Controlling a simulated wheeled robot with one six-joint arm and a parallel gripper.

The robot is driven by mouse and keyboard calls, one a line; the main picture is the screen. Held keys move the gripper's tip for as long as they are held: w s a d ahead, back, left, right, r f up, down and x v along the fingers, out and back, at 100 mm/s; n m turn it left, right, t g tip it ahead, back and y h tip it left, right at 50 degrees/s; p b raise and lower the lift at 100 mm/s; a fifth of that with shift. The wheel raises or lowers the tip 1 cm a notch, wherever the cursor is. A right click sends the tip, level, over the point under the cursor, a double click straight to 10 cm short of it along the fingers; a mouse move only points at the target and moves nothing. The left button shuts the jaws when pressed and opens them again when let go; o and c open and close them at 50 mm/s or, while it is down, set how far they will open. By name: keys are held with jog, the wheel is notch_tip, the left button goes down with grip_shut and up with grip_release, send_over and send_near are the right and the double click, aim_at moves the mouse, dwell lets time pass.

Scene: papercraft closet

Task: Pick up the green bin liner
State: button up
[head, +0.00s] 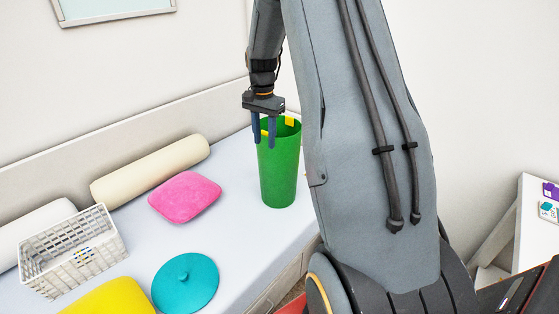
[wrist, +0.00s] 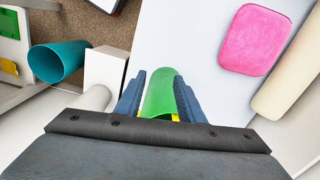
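The green bin liner (head: 281,172) is a tall tapered tub with yellow patches at its rim. It stands upright on the pale bench in the head view. My gripper (head: 264,146) points down at its top left edge, with the fingers overlapping the upper part of the liner. In the wrist view, green wall (wrist: 159,97) shows between the two spread fingers of my gripper (wrist: 160,78). The fingers look apart, and I cannot tell whether either touches the liner. The gripper body hides part of the rim in the wrist view.
On the bench (head: 237,212) lie a pink cushion (head: 185,196), a cream bolster (head: 150,170), a white basket (head: 72,252), a teal lid (head: 185,283) and a yellow item (head: 110,298). A wall stands behind. A teal tub (wrist: 57,63) shows over brown floor in the wrist view.

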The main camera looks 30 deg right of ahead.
jog(key=w+d+m, duration=0.1)
jog(key=d, duration=0.3)
jog(key=w+d+f+m+p, duration=0.1)
jog(key=d+m, duration=0.1)
jog(key=d, duration=0.2)
jog(key=w+d+m+p, duration=0.1)
jog(key=w+d+m, duration=0.1)
jog(key=d, duration=0.3)
jog(key=shift+w+f, duration=0.1)
jog(key=shift+f, duration=0.2)
jog(key=shift+d+f+m+p, duration=0.15)
jog(key=shift+d+m+p, duration=0.15)
notch_tip(320, 180, down, 8)
jog(key=p, duration=0.3)
jog(key=shift+a, duration=0.15)
grip_shut()
jog(key=shift+s, duration=0.2)
